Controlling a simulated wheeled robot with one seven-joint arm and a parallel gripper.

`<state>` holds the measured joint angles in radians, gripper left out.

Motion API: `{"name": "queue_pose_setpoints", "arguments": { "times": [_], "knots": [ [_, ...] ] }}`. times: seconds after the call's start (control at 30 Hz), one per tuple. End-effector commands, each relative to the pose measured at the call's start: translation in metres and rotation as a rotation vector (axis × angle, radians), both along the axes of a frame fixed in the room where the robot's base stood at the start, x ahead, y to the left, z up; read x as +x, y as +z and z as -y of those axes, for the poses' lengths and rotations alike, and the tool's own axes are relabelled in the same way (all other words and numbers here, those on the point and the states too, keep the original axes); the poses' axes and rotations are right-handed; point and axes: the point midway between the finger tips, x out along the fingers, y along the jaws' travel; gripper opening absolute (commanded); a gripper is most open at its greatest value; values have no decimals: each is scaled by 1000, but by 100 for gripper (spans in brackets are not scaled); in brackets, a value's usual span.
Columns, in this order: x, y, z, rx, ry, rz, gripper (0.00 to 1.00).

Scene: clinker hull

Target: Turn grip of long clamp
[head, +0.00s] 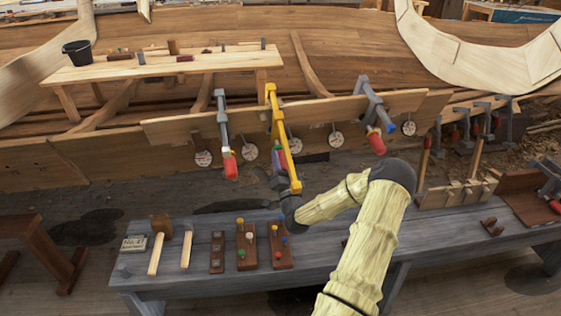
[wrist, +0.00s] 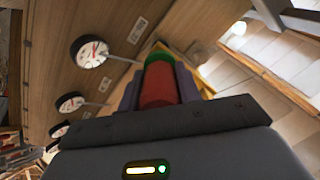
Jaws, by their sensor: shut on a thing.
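The long clamp (head: 283,140) is yellow and hangs over the plank's edge in the middle of the head view, between two grey clamps. Its yellow bar also shows in the wrist view (wrist: 204,86), behind the fingers. My gripper (head: 278,165) is at the clamp's lower part, close beside the bar. In the wrist view my gripper (wrist: 159,88) is shut on the red grip (wrist: 158,84), one finger on each side. A green collar (wrist: 158,58) shows at the grip's far end. The grip is mostly hidden in the head view.
Grey clamps with red grips hang left (head: 222,130) and right (head: 373,110) on the plank (head: 180,130). Round white dials (head: 336,139) hang along it. Below, a grey bench (head: 330,255) bears a mallet (head: 160,235) and pegged blocks (head: 247,250).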

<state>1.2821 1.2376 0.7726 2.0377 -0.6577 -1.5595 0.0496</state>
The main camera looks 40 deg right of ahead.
Motion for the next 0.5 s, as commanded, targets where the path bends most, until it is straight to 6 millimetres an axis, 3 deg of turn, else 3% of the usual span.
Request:
{"name": "queue_pose_setpoints", "arguments": {
  "times": [0.03, 0.07, 0.17, 0.5],
  "knots": [
    [0, -1, 0, 1, 0, -1, 11],
    [0, -1, 0, 1, 0, -1, 36],
    [0, -1, 0, 0, -1, -2, 55],
    [-2, -1, 0, 0, -1, -2, 56]
  ]
}}
